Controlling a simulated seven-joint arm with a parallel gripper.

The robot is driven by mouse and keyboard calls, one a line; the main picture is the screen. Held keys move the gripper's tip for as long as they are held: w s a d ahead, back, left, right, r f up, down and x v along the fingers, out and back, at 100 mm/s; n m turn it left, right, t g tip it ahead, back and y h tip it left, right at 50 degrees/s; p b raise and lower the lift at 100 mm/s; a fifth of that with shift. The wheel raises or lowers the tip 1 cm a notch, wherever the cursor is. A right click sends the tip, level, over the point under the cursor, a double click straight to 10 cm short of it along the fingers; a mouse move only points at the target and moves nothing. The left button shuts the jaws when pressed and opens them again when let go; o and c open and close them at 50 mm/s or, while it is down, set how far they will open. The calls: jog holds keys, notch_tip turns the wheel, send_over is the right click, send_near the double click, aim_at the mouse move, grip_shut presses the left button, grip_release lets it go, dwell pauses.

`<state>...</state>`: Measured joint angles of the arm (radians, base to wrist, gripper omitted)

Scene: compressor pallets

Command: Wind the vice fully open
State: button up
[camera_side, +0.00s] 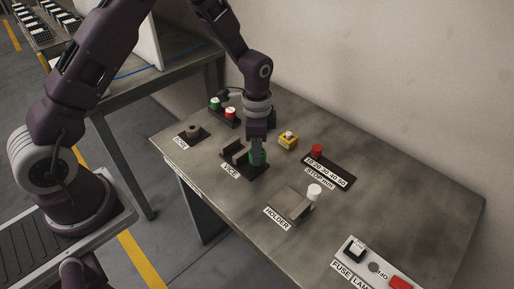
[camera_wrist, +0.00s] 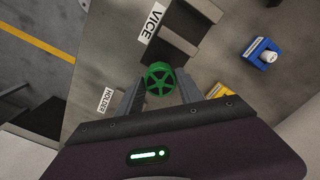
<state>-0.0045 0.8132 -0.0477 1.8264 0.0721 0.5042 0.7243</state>
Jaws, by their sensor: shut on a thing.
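The vice (camera_side: 236,154) is a dark block with upright jaws on a black base plate, beside its VICE label. A gap shows between its jaws. Its green handwheel (camera_side: 259,158) is at the right end of the vice. My gripper (camera_side: 257,146) points down over the handwheel and is shut on it. In the wrist view the spoked green wheel (camera_wrist: 159,79) sits between my two grey fingers (camera_wrist: 160,84), and the vice body (camera_wrist: 177,46) is just above it. The lower part of the wheel is partly hidden by the fingers in the side view.
A yellow block (camera_side: 288,141) with a button stands close to the right of my gripper. The holder (camera_side: 290,205) with a white knob, a red stop knob (camera_side: 317,150), green and red buttons (camera_side: 230,113) and a fuse panel (camera_side: 350,265) also occupy the table.

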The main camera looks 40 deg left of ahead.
jog(key=n, duration=0.6)
jog(key=shift+n, duration=0.3)
jog(key=n, duration=0.5)
jog(key=shift+d, duration=0.1)
jog(key=n, duration=0.6)
jog(key=shift+w+n, duration=0.1)
jog(key=shift+n, duration=0.2)
jog(key=n, duration=0.5)
jog(key=shift+n, duration=0.6)
jog(key=o, duration=1.4)
